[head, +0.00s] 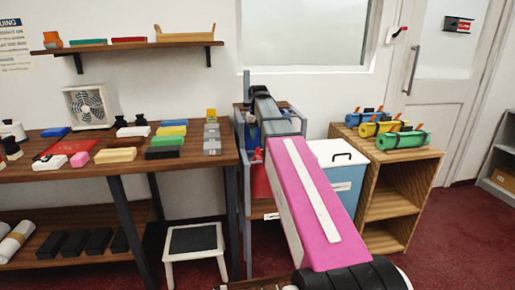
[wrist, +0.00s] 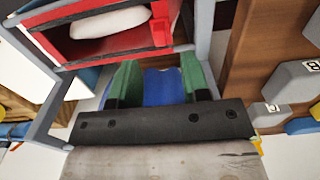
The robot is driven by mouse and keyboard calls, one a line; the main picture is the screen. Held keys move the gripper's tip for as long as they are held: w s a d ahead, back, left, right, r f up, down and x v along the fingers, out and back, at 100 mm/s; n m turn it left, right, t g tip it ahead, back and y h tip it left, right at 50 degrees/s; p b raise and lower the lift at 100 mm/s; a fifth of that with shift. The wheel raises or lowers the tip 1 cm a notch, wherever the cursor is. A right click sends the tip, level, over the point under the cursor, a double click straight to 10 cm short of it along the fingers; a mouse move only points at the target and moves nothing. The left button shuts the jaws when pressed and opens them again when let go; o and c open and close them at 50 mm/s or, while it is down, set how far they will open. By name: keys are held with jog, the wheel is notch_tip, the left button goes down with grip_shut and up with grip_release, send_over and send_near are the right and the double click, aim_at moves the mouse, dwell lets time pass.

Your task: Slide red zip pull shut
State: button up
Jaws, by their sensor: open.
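In the wrist view, a red case (wrist: 110,35) with a dark opening and a white bundle inside sits in a grey frame. A small red tab (wrist: 160,33) stands at the right end of the opening; it looks like the zip pull. My gripper (wrist: 160,70) has its green fingers apart, just short of the case's near side. A blue surface (wrist: 165,90) shows between the fingers; I cannot tell if they touch it. In the head view, red (head: 259,180) and blue parts show in the rack beside my arm, which hides much of them.
A wooden table (head: 215,168) with swatch blocks stands left of the rack. A white stool (head: 194,245) is below. A blue-and-white bin (head: 345,185) and a wooden cabinet (head: 395,205) with rolled bundles stand right. The rack's grey posts are close to my gripper.

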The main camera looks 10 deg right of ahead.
aim_at(258, 150)
jog(key=shift+f, duration=3.15)
grip_shut()
